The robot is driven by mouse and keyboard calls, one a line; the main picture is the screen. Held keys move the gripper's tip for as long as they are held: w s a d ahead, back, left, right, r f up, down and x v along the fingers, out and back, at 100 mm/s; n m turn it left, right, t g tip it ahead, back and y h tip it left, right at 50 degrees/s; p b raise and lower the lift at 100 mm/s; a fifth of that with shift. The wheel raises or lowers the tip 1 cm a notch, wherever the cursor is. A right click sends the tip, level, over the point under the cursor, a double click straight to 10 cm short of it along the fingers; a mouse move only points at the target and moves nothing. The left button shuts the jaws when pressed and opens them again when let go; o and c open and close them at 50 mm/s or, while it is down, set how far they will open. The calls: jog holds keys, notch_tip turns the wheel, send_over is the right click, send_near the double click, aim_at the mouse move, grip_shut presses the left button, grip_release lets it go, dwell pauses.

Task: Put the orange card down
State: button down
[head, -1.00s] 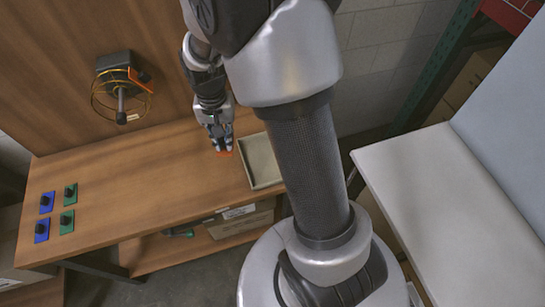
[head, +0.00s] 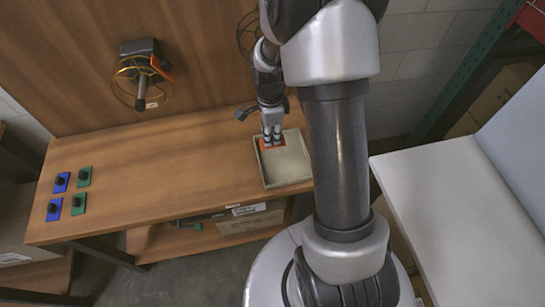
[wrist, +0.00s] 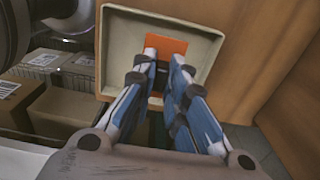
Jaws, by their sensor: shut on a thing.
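The orange card (head: 264,144) is in my gripper (head: 272,138), over the far left part of the shallow beige tray (head: 290,180). In the wrist view the orange card (wrist: 166,45) shows beyond the fingertips, with the tray's rim (wrist: 122,15) around it. My gripper (wrist: 163,60) is shut on a dark part at the card's middle, mostly hidden between the fingers. I cannot tell whether the card touches the tray floor.
Blue (head: 62,181) and green (head: 84,176) cards with black knobs lie at the left of the wooden table (head: 170,165). The table's middle is clear. A white table (head: 450,210) stands at right.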

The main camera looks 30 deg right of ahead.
aim_at(272, 161)
notch_tip(272, 161, down, 11)
jog(key=b, duration=0.2)
jog(key=shift+r+b, duration=0.2)
jog(key=shift+b, duration=0.1)
jog(key=shift+f, duration=0.2)
jog(key=c, duration=1.6)
grip_release()
jog(key=shift+r, duration=0.1)
